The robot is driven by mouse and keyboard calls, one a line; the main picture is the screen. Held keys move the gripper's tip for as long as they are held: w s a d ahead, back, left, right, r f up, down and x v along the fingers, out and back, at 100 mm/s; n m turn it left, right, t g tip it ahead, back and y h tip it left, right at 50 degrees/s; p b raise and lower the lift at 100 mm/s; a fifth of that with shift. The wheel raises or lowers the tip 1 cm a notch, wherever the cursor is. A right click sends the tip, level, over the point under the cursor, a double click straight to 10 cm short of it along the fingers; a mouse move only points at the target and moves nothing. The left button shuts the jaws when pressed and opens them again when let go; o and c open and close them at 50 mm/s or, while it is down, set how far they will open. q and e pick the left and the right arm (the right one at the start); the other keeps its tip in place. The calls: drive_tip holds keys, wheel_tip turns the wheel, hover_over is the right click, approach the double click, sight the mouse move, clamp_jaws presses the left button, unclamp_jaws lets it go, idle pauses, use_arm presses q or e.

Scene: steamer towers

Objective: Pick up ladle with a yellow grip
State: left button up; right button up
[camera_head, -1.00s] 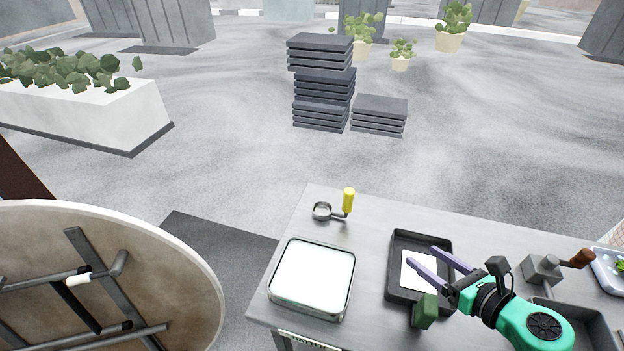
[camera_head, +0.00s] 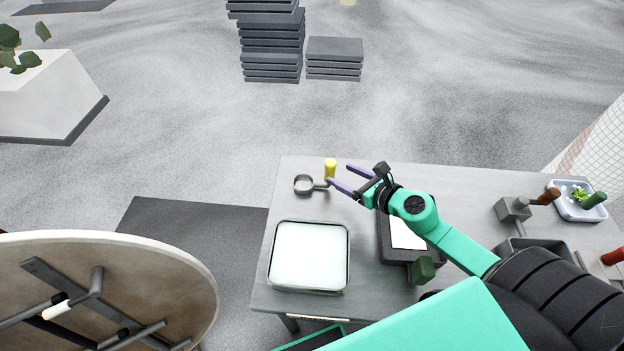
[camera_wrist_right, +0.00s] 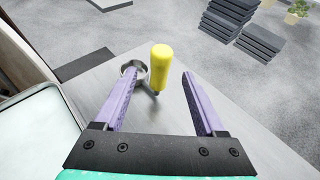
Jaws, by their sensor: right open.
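The ladle with the yellow grip (camera_head: 330,169) stands near the back left of the metal table, its grip pointing up and its round metal bowl (camera_head: 304,184) to the left. My right gripper (camera_head: 347,178) is open and empty, just right of the grip. In the right wrist view, the yellow grip (camera_wrist_right: 161,66) shows between and beyond the two purple fingers (camera_wrist_right: 158,84), with the bowl (camera_wrist_right: 133,72) partly behind the left finger. I cannot see contact. My left gripper is not in view.
A white-filled square tray (camera_head: 310,257) sits at the table's front left. A dark tray (camera_head: 396,252) lies partly under my right arm. A grey tool with a brown handle (camera_head: 514,209) and a blue-white tray (camera_head: 566,205) are at the right. A round tabletop (camera_head: 120,285) stands left.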

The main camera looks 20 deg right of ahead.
sight(334, 171)
drive_tip(key=x, duration=0.3)
drive_tip(key=shift+w+p, duration=0.1)
drive_tip(key=shift+p, duration=0.2)
drive_tip(key=shift+w+a+f, duration=0.1)
drive_tip(key=shift+w, duration=0.05)
clamp_jaws()
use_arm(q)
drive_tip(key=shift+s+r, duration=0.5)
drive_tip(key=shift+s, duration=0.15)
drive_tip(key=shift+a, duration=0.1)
